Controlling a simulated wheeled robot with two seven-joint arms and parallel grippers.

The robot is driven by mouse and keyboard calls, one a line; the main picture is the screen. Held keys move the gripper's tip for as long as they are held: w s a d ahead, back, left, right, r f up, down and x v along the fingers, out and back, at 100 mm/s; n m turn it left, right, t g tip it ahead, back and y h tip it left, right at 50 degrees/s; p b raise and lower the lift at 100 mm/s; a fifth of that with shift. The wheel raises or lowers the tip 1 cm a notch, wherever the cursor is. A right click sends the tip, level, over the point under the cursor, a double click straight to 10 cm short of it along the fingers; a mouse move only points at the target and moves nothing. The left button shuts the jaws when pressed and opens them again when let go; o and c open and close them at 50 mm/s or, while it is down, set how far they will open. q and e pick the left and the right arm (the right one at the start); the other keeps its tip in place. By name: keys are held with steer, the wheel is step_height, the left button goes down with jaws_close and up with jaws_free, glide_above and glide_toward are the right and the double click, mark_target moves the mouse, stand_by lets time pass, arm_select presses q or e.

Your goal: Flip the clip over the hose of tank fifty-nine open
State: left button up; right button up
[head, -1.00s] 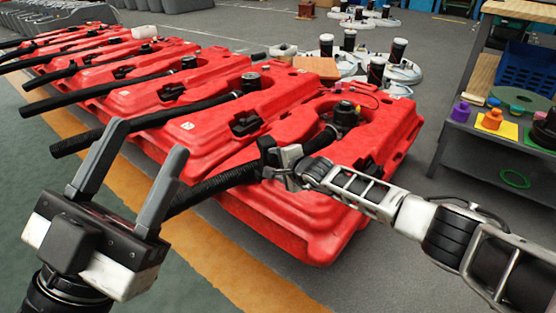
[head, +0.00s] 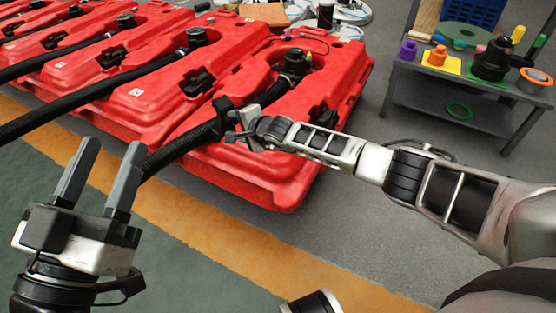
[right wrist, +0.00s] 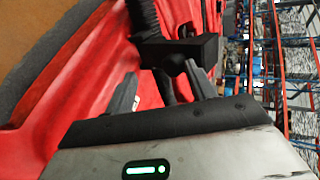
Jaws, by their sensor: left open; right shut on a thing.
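The nearest red tank (head: 262,170) lies at the right end of the row; I cannot read a number on it. Its black ribbed hose (head: 185,143) runs from the cap (head: 295,64) out over the tank's left edge. A black clip (head: 223,106) sits around the hose at that edge; it also shows in the right wrist view (right wrist: 180,50). My right gripper (head: 238,126) is at the clip and shut on a dark part of it, partly hidden between the fingers (right wrist: 163,92). My left gripper (head: 103,168) is open and empty, left of the hose end.
More red tanks (head: 150,85) with black hoses stretch to the left, their hoses sticking out toward me. A grey table (head: 455,100) with coloured parts and a blue crate (head: 472,12) stands at the right. The floor in front of the tanks, with an orange stripe (head: 215,235), is clear.

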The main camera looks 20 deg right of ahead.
arm_select(q)
step_height(320, 180, down, 8)
steer(key=s+n+g+y+p, duration=0.2)
steer(key=g+y+p, duration=0.2)
steer(key=p, duration=0.5)
steer(key=shift+s+a+f+g+y, duration=0.2)
steer(key=shift+s+a+g+y, duration=0.15)
steer(key=shift+g, duration=0.45)
arm_select(e)
steer(key=s+d+f, duration=0.1)
steer(key=s+d, duration=0.1)
steer(key=s, duration=0.5)
steer(key=s+d+f, duration=0.1)
steer(key=s+d, duration=0.2)
steer(key=s, duration=0.5)
steer(key=shift+d+f, duration=0.15)
steer(key=shift+d, duration=0.1)
arm_select(q)
steer(key=shift+d+f, duration=0.1)
